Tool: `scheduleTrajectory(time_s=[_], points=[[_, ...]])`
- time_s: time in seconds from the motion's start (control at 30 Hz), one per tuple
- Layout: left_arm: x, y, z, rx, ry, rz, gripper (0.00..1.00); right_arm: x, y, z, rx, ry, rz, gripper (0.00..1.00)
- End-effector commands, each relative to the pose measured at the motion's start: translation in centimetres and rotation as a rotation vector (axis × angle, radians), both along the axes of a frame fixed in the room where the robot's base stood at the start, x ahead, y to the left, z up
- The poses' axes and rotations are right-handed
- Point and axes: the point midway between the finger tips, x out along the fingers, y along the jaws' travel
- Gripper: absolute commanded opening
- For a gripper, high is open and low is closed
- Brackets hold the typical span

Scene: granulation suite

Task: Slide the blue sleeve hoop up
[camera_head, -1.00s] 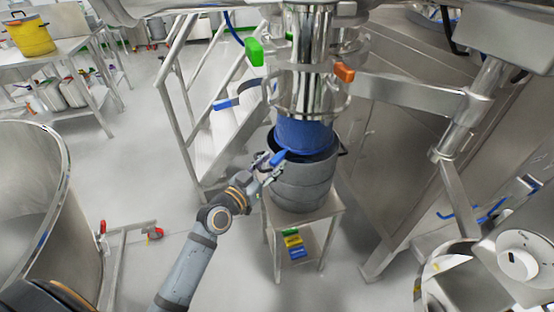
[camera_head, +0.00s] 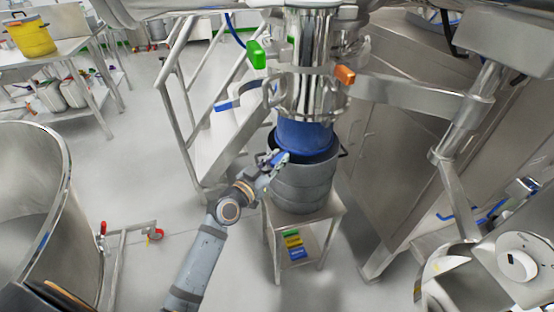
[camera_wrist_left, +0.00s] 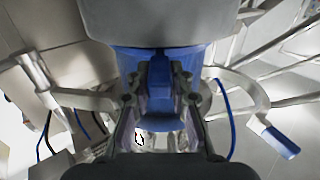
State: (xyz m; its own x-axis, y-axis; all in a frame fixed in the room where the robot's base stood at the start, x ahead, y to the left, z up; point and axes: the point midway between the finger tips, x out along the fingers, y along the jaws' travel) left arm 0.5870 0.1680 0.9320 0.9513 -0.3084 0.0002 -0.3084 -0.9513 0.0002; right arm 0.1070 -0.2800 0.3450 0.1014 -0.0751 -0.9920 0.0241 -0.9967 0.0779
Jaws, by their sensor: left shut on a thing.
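The blue sleeve hoop (camera_head: 304,136) hangs around the lower end of the steel outlet pipe (camera_head: 310,75), its bottom inside the mouth of the grey drum (camera_head: 303,185). My left gripper (camera_head: 279,159) is at the hoop's near left side, shut on its blue tab. In the left wrist view the tab (camera_wrist_left: 160,75) lies between the two fingers (camera_wrist_left: 160,105), with the blue sleeve (camera_wrist_left: 130,60) behind it. The sleeve's far side is hidden. My right gripper is not in view.
The drum stands on a small steel table (camera_head: 325,212) with coloured items on its lower shelf. Green (camera_head: 256,55) and orange (camera_head: 345,75) handles stick out beside the pipe. Steps with rails (camera_head: 205,140) stand left. A large steel vessel (camera_head: 35,200) is at far left.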

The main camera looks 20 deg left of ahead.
Motion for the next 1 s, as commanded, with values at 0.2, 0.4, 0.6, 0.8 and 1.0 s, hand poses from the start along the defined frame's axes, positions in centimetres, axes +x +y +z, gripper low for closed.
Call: scheduleTrajectory(time_s=[0.2,0.4,0.6,0.8,1.0], points=[[0.0,0.0,0.7,0.001,-0.001,0.0,0.0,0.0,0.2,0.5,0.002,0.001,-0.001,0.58],[0.0,0.0,6.1,0.001,-0.007,0.0,0.0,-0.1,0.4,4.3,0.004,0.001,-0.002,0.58],[0.0,0.0,10.0,-0.001,-0.005,0.001,0.0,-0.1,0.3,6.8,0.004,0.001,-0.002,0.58],[0.0,0.0,10.7,-0.001,-0.004,0.001,0.0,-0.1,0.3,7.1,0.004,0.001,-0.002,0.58],[0.0,0.0,10.8,-0.002,-0.009,0.002,0.0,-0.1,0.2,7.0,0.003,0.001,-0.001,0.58]])
